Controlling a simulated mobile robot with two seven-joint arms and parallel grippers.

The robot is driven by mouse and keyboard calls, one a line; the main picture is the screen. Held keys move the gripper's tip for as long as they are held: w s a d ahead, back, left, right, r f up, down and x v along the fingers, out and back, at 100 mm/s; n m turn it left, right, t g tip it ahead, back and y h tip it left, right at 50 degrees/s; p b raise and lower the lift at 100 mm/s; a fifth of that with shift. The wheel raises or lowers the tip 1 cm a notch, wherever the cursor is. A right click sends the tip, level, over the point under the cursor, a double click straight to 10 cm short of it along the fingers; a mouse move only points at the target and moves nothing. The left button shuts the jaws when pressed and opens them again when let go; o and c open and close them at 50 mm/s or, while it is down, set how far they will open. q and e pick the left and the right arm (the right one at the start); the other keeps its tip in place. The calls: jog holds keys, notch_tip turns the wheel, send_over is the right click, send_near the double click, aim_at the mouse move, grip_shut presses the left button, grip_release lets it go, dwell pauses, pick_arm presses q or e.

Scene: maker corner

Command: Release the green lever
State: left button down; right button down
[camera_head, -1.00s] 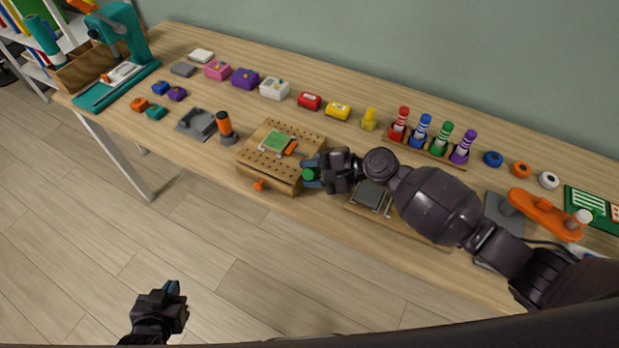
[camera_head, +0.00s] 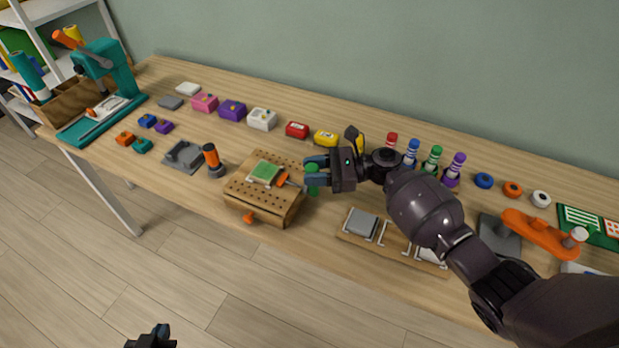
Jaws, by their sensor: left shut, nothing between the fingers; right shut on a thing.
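A wooden perforated block (camera_head: 240,190) stands near the table's front edge. A green square plate (camera_head: 264,173) lies on its top, with an orange clamp piece (camera_head: 283,179) beside it. The green lever (camera_head: 313,186) stands roughly upright at the block's right side. My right gripper (camera_head: 314,170) is shut on the lever's upper part; the fingers hide some of it. An orange knob (camera_head: 249,217) sticks out from the block's front. My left gripper (camera_head: 158,336) is shut and empty over the floor at the bottom edge, mostly cut off.
A wooden board with grey pads and wire holders (camera_head: 350,238) lies right of the block, under my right arm. Striped markers (camera_head: 412,153) stand behind the arm. An orange-topped grey tool (camera_head: 213,161) stands left of the block. Several coloured boxes (camera_head: 232,110) line the back.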

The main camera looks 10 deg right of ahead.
jog(key=shift+w+d+f+m+y, duration=0.1)
jog(key=shift+w+d+m+y, duration=0.3)
jog(key=shift+w+m, duration=0.25)
jog(key=shift+s, duration=0.1)
jog(key=c, duration=0.7)
grip_release()
jog(key=shift+c, duration=0.2)
jog(key=d+b, duration=0.1)
jog(key=d, duration=0.9)
jog(key=shift+s+d, duration=0.4)
jog(key=shift+s+f, duration=0.1)
